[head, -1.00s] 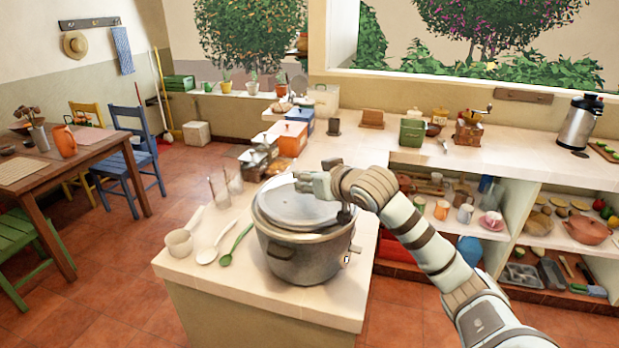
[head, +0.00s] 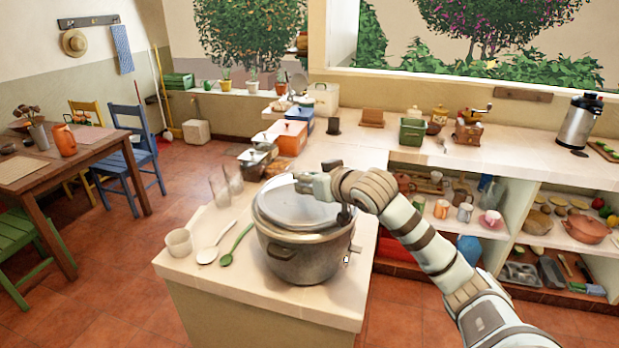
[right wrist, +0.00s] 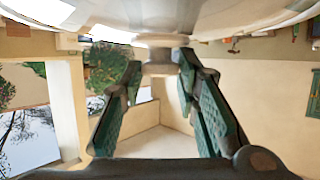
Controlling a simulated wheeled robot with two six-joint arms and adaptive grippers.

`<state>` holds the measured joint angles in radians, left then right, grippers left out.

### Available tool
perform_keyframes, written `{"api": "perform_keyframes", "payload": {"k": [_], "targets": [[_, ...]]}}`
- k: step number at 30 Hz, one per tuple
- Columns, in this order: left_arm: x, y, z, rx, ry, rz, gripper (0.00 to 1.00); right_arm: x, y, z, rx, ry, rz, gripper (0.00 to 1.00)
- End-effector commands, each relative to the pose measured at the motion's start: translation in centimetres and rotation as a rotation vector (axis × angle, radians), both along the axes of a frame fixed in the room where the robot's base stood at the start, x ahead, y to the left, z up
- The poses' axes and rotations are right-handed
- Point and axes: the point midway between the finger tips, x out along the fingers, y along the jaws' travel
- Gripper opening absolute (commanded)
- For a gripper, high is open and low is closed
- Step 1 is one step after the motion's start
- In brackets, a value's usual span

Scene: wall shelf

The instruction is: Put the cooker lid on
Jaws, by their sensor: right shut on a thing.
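The cooker (head: 300,262) is a big grey metal pot with a dark side handle, standing on the near end of the counter. Its shiny round lid (head: 285,212) is over the cooker's mouth, roughly centred and close to the rim. I cannot tell whether it rests fully on the rim or hangs just above it. My right gripper (head: 304,182) is shut on the lid's knob, which the fingers hide in the head view. My left gripper is out of view.
A white cup (head: 179,243), a white spoon (head: 212,246), a green spoon (head: 236,243) and glasses (head: 220,190) stand or lie left of the cooker. Lidded pots (head: 264,145) line the counter behind it. The counter's front edge (head: 260,312) is close by.

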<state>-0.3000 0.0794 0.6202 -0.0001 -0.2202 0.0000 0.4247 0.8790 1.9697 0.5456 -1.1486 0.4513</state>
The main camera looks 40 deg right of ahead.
Motion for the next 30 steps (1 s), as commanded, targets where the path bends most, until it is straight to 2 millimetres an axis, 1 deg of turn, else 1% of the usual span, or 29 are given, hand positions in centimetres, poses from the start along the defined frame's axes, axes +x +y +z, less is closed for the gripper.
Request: {"api": "perform_keyframes", "payload": {"k": [11,21,30], "targets": [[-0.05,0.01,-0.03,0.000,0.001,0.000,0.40,0.01,0.00,0.04,0.000,-0.002,0.000,0.00],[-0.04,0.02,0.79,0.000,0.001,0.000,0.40,0.06,-0.02,0.15,0.000,-0.001,0.000,0.00],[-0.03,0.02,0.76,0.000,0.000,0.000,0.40,0.07,-0.01,0.01,0.000,-0.002,0.000,0.00]]}}
